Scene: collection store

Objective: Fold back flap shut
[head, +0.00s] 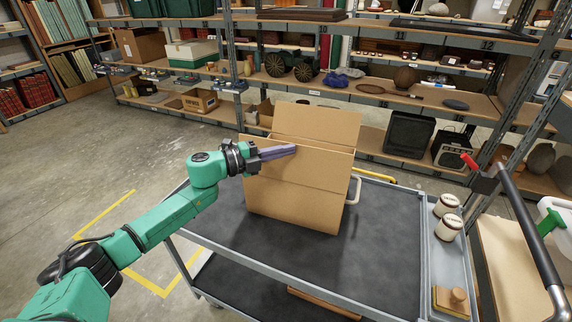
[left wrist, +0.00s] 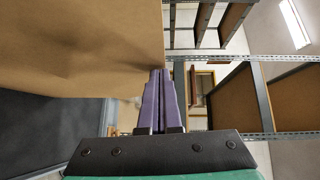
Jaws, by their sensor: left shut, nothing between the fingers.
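A brown cardboard box (head: 292,205) stands on the cart's dark upper shelf. Its back flap (head: 318,123) stands up, leaning a little backward, above the far rim. The top of the box's near side shows below it; the inside is mostly hidden. My left gripper (head: 293,150) has its purple fingers shut and empty, in front of the box near its upper left edge, pointing right. In the left wrist view the shut fingers (left wrist: 160,75) are beside a broad brown cardboard panel (left wrist: 80,45); I cannot tell whether they touch it. My right gripper is not in view.
The grey cart (head: 385,265) has bare shelf around the box. Two white jars (head: 449,226) and a wooden block with a knob (head: 452,299) sit in its right side tray. A black handle (head: 520,215) rises at right. Loaded shelving (head: 340,90) stands behind.

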